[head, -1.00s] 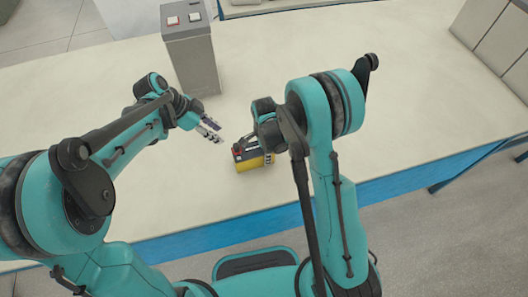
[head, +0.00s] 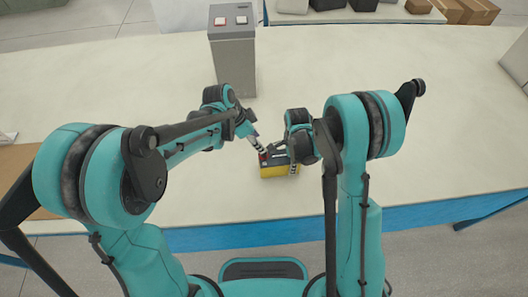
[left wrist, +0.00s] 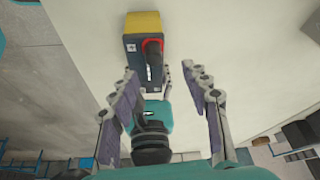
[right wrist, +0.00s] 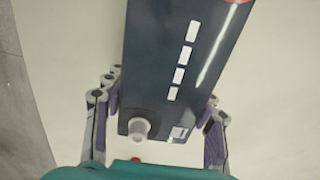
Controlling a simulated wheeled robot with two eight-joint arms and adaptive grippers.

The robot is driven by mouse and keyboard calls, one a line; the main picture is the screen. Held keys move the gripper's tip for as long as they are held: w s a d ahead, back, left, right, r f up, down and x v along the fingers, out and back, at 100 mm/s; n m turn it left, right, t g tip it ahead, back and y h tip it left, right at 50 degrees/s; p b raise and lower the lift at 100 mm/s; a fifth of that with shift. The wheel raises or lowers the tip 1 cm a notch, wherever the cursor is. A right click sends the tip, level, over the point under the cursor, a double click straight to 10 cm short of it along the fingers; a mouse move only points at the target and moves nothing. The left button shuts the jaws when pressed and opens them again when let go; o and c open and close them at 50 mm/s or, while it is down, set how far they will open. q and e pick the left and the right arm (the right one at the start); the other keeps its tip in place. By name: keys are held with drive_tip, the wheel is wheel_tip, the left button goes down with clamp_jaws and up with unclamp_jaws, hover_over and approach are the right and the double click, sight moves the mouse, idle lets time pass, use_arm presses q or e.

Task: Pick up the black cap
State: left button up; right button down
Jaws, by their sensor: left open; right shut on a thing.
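The battery (head: 280,171) is a dark block with a yellow base on the table, and it also shows in the left wrist view (left wrist: 145,22). The black cap (left wrist: 152,48) stands at one end of its top with red around it; in the head view it is too small to make out. My left gripper (head: 260,147) is open near the battery's left end; its spread fingers (left wrist: 165,82) frame the cap's side with nothing between them. My right gripper (head: 292,160) is shut on the battery, its fingers along both sides. The right wrist view shows a bare pale post (right wrist: 138,128) on the battery.
A grey pedestal (head: 232,60) with a red and a white button stands behind my left gripper. A brown flat piece (head: 25,190) lies at the left. Boxes (head: 470,10) sit on a far surface.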

use_arm(q)
drive_tip(key=shift+s+x, duration=0.15)
drive_tip(key=shift+x, duration=0.75)
drive_tip(key=shift+s+x, duration=0.15)
drive_tip(key=shift+x, duration=0.8)
drive_tip(key=shift+s+x, duration=0.2)
drive_tip(key=shift+x, duration=0.7)
drive_tip(key=shift+a+f, duration=0.1)
drive_tip(key=shift+a, duration=0.1)
drive_tip(key=c, duration=0.8)
